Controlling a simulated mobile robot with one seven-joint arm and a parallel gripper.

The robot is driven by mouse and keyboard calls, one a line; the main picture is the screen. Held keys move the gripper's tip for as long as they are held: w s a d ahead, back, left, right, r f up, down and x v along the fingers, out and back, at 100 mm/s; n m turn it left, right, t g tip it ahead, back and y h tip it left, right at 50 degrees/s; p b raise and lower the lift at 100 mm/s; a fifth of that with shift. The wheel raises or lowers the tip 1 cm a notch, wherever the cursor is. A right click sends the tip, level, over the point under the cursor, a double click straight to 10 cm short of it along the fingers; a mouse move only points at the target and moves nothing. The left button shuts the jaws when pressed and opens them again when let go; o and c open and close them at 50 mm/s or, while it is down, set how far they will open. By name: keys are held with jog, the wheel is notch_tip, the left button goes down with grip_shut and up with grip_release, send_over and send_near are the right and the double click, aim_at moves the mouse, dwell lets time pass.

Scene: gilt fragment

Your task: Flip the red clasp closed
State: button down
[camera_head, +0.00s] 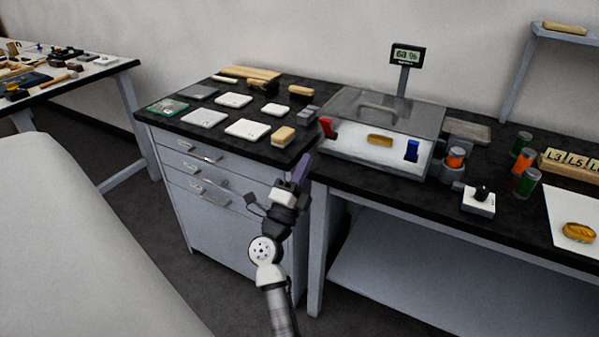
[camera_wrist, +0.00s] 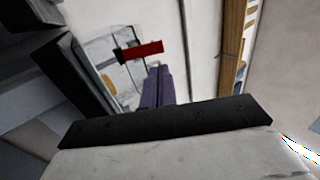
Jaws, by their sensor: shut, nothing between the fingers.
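The red clasp (camera_head: 327,128) is on the left part of the front of a clear-lidded box (camera_head: 350,148). It stands tilted there, and I cannot tell how it sits against the lid. A blue clasp (camera_head: 411,151) is at the right of the same front. A golden fragment (camera_head: 380,140) shows inside the box. My gripper (camera_head: 305,158) is shut and empty, with purple fingers, below and left of the red clasp. In the wrist view the red clasp (camera_wrist: 141,52) lies just beyond the fingertips (camera_wrist: 154,67); I cannot tell whether they touch.
A drawer cabinet with a black top (camera_head: 220,118) holds white tiles and small blocks to the left. A display (camera_head: 407,57) stands behind the box. Jars (camera_head: 527,182) and a white pad with a dark knob (camera_head: 479,200) are to the right. The lower shelf is clear.

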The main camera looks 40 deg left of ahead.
aim_at(324, 119)
jog(key=p+x, duration=0.1)
jog(key=x, duration=0.7)
jog(key=shift+w+a+r, duration=0.1)
jog(key=shift+w+r, duration=0.1)
jog(key=shift+w, duration=0.1)
jog(key=shift+w+r+p, duration=0.1)
jog(key=shift+r+p, duration=0.15)
jog(key=shift+p, duration=0.3)
jog(key=shift+p+x, duration=1.55)
jog(key=shift+x, duration=0.2)
jog(key=shift+r, duration=0.2)
jog(key=shift+s, duration=0.25)
